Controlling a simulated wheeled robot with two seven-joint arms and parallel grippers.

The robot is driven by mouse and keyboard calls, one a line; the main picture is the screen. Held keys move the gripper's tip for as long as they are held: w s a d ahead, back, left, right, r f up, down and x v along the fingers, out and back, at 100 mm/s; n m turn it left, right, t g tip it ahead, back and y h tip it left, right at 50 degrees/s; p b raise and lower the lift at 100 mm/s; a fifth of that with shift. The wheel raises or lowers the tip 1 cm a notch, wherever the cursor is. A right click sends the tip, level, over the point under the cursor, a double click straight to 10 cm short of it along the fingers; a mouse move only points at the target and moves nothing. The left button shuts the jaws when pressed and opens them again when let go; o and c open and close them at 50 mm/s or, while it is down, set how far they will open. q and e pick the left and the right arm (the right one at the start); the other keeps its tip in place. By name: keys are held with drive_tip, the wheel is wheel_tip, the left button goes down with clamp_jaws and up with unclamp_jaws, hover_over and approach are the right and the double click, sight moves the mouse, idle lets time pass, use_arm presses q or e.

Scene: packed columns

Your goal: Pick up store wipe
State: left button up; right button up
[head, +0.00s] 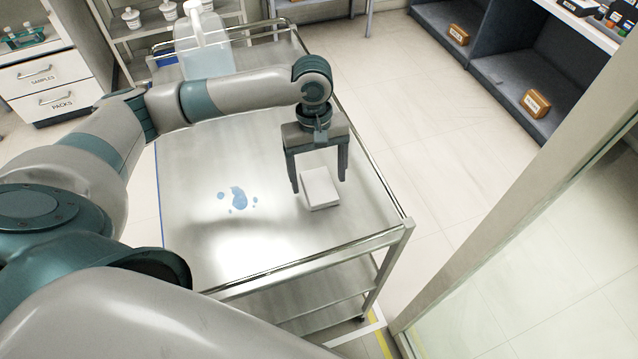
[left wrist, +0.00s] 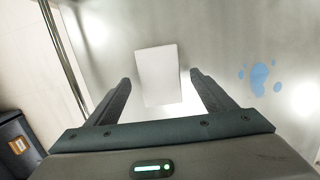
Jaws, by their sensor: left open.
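The wipe, a white rectangular pad (head: 319,189), lies on the metal cart top (head: 185,165) near its right side. My left gripper (head: 318,186) is open above the pad, with its fingers pointing down and one on each side of it. In the left wrist view the pad (left wrist: 158,75) shows between and beyond the two fingertips of the left gripper (left wrist: 160,82), with a gap on both sides. Whether the fingertips are level with the pad is hard to tell. My right gripper is not in view.
A blue spill (head: 238,199) lies on the cart top left of the pad. A translucent jug (head: 203,45) stands at the cart's back. A glass panel with a metal post (head: 500,215) rises at the right. Dark shelves (head: 525,70) hold small brown boxes.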

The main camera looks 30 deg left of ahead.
use_arm(q)
drive_tip(key=shift+s+d+f, duration=0.1)
drive_tip(key=shift+f, duration=0.65)
drive_tip(key=shift+c, duration=0.7)
drive_tip(key=c, duration=1)
drive_tip(key=shift+r, duration=0.1)
drive_tip(key=shift+r+b, duration=0.3)
drive_tip(key=shift+r, duration=0.5)
drive_tip(key=shift+d+r+b, duration=0.2)
drive_tip(key=shift+r+b, duration=0.15)
drive_tip(key=shift+r, duration=0.9)
drive_tip(key=s+d+r, duration=0.2)
drive_tip(key=d, duration=0.1)
drive_tip(key=s+d+r+b, duration=0.1)
drive_tip(key=s+d+r, duration=0.1)
drive_tip(key=d, duration=0.1)
drive_tip(key=s+d+r, duration=0.2)
drive_tip(key=d, duration=0.1)
drive_tip(key=shift+s+r, duration=0.4)
